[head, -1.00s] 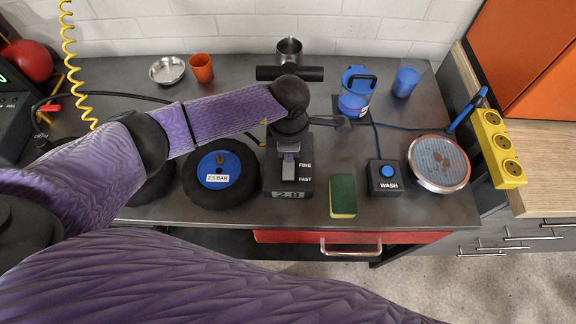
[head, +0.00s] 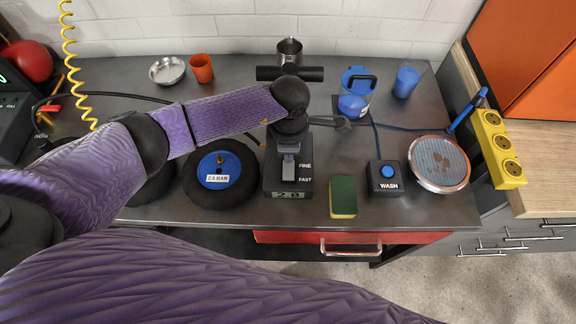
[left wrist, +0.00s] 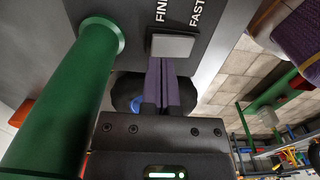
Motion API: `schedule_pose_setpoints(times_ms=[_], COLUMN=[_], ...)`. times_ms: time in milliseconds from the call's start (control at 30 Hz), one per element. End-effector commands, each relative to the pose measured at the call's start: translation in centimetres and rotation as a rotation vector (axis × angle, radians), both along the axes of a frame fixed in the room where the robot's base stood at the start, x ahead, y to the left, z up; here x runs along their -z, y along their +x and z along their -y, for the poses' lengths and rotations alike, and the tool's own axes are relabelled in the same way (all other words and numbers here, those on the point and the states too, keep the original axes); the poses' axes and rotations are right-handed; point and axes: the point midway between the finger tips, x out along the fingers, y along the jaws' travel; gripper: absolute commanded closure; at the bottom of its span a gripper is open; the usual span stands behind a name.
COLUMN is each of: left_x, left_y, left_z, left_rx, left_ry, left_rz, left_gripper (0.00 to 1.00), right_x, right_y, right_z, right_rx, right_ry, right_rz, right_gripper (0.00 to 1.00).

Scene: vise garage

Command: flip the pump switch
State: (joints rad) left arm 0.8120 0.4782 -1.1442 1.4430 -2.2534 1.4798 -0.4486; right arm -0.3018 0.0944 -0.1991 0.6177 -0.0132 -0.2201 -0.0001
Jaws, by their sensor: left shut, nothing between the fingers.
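A dark box (head: 275,181) with the labels FINE and FAST and a small number display stands near the bench's front edge. A grey rectangular switch (left wrist: 172,46) is on its labelled face, beside those words. My left gripper (left wrist: 166,64) is shut and empty, its purple fingertips right at the switch's near edge. I cannot tell whether they press on it. In the head view my left gripper (head: 288,160) reaches down over the box and covers part of it. My right gripper is out of view.
A green sponge (head: 343,196) and a WASH button box (head: 384,177) are to the right. A green cylinder (left wrist: 62,95) fills the wrist view's left side. A blue jug (head: 356,104) is farther back.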

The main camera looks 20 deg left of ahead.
Motion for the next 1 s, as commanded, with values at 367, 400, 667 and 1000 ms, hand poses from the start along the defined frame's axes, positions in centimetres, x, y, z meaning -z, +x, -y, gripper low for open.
schedule_pose_setpoints(times_ms=[367, 400, 667, 1000], left_x=[0.0, 0.01, 0.35, 0.86], left_y=[0.0, 0.0, 0.0, 0.01], left_z=[0.0, 0.0, 0.0, 0.0], left_rx=[0.0, 0.0, 0.0, 0.0], left_ry=[0.0, 0.0, 0.0, 0.0], left_rz=[0.0, 0.0, 0.0, 0.0], left_gripper=[1.0, 1.0, 1.0, 1.0], right_x=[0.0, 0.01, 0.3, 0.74], right_y=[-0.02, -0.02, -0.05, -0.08], right_z=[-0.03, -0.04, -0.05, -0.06], right_rx=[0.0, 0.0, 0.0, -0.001], right_ry=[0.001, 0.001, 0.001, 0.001], right_rz=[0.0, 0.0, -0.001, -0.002], right_gripper=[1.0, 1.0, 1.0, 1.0])
